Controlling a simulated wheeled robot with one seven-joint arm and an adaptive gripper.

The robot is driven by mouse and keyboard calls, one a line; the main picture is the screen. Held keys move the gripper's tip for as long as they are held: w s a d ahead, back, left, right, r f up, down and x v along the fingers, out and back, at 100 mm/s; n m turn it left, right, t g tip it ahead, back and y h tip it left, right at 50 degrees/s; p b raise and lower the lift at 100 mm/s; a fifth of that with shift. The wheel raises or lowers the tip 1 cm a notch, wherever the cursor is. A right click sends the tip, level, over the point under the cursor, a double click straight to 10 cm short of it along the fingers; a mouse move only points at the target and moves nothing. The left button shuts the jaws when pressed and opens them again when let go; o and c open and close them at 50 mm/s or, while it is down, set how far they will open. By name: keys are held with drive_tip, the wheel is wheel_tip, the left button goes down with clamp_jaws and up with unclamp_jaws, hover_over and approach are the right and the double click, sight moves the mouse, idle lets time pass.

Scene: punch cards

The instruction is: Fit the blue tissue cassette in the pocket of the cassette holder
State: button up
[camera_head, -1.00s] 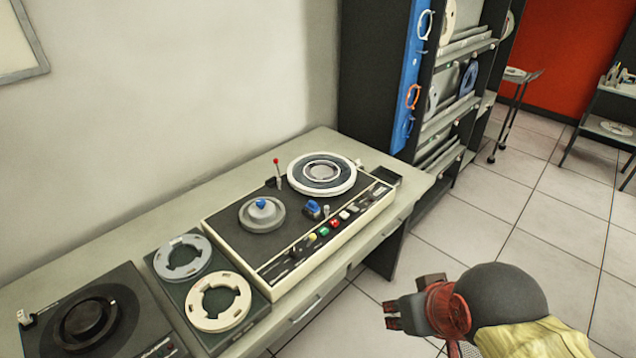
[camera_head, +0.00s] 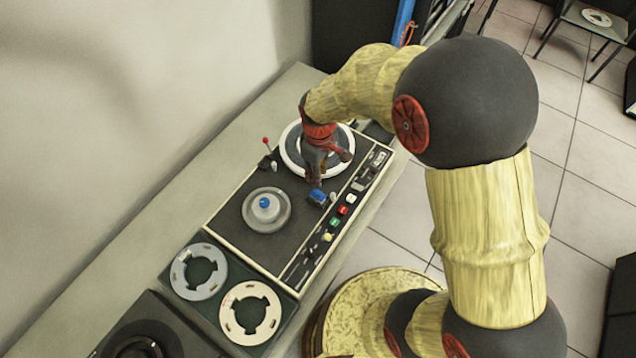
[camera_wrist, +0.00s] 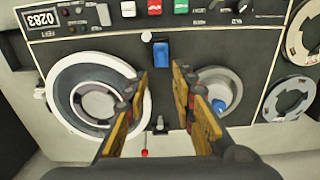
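A small blue block (camera_head: 318,197) sits on the dark top of the tape machine; it also shows in the wrist view (camera_wrist: 162,54). It is the closest match to the blue tissue cassette, though I cannot tell for sure. My gripper (camera_head: 316,181) points down over the machine, close to the block. In the wrist view my gripper (camera_wrist: 161,84) is open and empty, and the block lies just beyond the fingertips, in line with the gap. I cannot make out a cassette holder or a pocket in either view.
A white-rimmed reel (camera_head: 291,160) and a grey hub with a blue knob (camera_head: 264,203) flank the block. A red-tipped lever (camera_head: 266,143) and coloured buttons (camera_head: 343,211) stand nearby. Two flat rings (camera_head: 198,272) (camera_head: 250,312) lie front left. The table's back strip is clear.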

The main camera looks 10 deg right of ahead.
sight(318, 192)
drive_tip(key=shift+f+b, duration=3.15)
drive_tip(key=shift+f, duration=1.95)
drive_tip(key=shift+c, duration=1.2)
drive_tip(key=c, duration=0.4)
clamp_jaws()
drive_tip(key=shift+r, duration=0.2)
drive_tip(key=shift+r+p, duration=2.1)
drive_tip(key=shift+r, duration=0.75)
